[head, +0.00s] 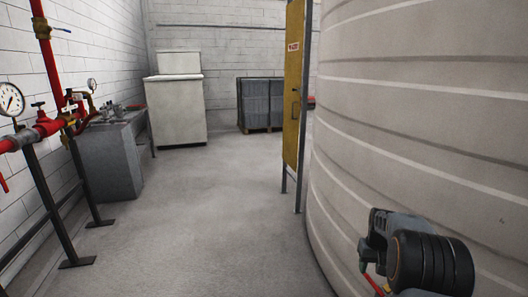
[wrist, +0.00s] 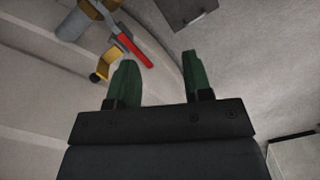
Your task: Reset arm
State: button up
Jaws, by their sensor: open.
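My gripper (wrist: 157,80) shows in the wrist view, with two dark green fingers standing well apart and nothing between them. It is open and empty. Beyond the left finger is a fitting with a red lever (wrist: 135,48) and yellow parts, beside the curved pale tank wall; I cannot tell how far off it is. In the head view, part of my arm shows at the lower right, in front of the tank (head: 430,130). The fingertips cannot be made out there.
Red pipework (head: 45,128) with gauges runs along the left wall. A grey bench (head: 108,160), a white cabinet (head: 178,110) and a dark slatted unit (head: 261,103) stand farther back. A yellow panel (head: 294,85) stands by the tank. The middle floor (head: 205,210) is clear.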

jog(key=s+a+r+t+p, duration=0.1)
jog(key=s+a+r+p, duration=0.4)
jog(key=r, duration=0.4)
jog(key=s+a+r+n+t+p, duration=0.1)
jog(key=s+a+r+p, duration=0.4)
jog(key=s+r, duration=0.5)
jog(key=s+a+r+t+p, duration=0.2)
jog(key=s+a+r+p, duration=0.4)
jog(key=a+r, duration=0.3)
jog(key=shift+s+r+n, duration=0.4)
jog(key=shift+s+r, duration=0.35)
jog(key=shift+s, duration=0.15)
jog(key=shift+s, duration=0.1)
